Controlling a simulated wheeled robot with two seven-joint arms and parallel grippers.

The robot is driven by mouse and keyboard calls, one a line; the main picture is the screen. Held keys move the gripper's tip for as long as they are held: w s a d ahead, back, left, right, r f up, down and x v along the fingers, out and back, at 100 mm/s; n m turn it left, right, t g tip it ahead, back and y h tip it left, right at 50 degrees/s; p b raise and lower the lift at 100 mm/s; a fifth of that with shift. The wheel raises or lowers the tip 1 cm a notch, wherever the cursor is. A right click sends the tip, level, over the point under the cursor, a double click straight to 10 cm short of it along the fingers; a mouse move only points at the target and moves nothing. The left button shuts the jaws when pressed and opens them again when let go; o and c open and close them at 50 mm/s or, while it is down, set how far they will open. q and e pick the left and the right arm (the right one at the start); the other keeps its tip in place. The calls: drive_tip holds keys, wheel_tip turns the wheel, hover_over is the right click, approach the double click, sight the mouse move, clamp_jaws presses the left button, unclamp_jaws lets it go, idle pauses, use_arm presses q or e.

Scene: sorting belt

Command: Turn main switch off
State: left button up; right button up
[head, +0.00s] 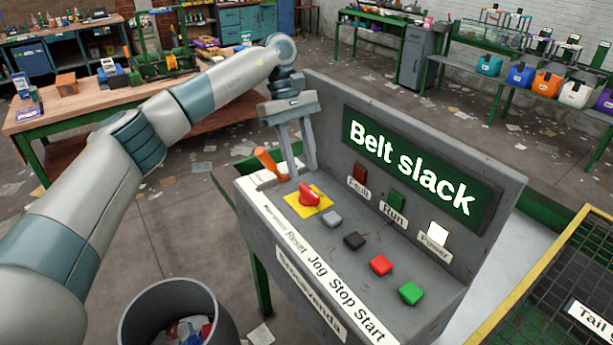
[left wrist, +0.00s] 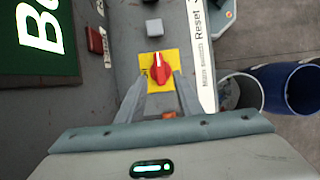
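The main switch is a red rotary knob (head: 309,195) on a yellow plate (head: 294,209), at the left end of the grey control panel (head: 345,270). It also shows in the left wrist view as a red knob (left wrist: 160,69) with a white mark. My left gripper (head: 301,172) points down just behind the knob. In the left wrist view its fingers (left wrist: 158,84) are apart, one on each side of the yellow plate's lower part, with the knob just beyond the tips. I cannot tell whether they touch it. My right gripper does not show.
The display (head: 410,165) reads "Belt slack". The white Power lamp (head: 438,234) is lit. Grey, black, red and green buttons (head: 381,265) sit right of the knob. A grey bin (head: 170,300) stands in front.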

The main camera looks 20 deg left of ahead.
sight(308, 188)
use_arm(q)
drive_tip(key=shift+p+x, duration=0.8)
drive_tip(key=shift+x, duration=1.9)
clamp_jaws()
